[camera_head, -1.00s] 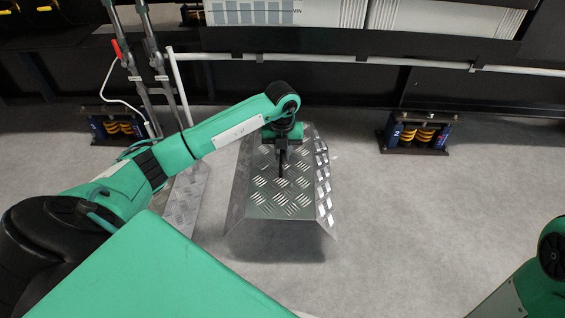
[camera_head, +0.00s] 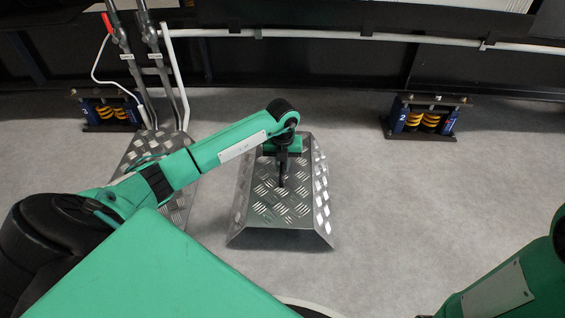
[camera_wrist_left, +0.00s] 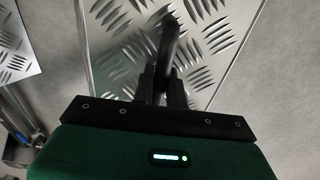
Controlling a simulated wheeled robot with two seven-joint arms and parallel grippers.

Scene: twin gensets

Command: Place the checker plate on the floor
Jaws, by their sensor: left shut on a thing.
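The checker plate (camera_head: 283,207) is a silver tread-pattern metal cover with bent-down sides, in the middle of the head view. It looks close to the grey floor; whether it touches the floor I cannot tell. My left gripper (camera_head: 282,183) comes down onto its top and is shut on a dark handle there. In the left wrist view the fingers (camera_wrist_left: 163,90) close on the dark handle (camera_wrist_left: 168,45), with the plate (camera_wrist_left: 215,35) beneath. My right arm shows at the lower right of the head view; its gripper is out of view.
A second checker plate (camera_head: 180,205) lies to the left, over pipe ends, partly behind my left arm. Upright pipes (camera_head: 150,60) stand beyond it. Spring mounts (camera_head: 428,117) and (camera_head: 106,109) carry the dark frame at the back. Floor (camera_head: 410,190) to the right is clear.

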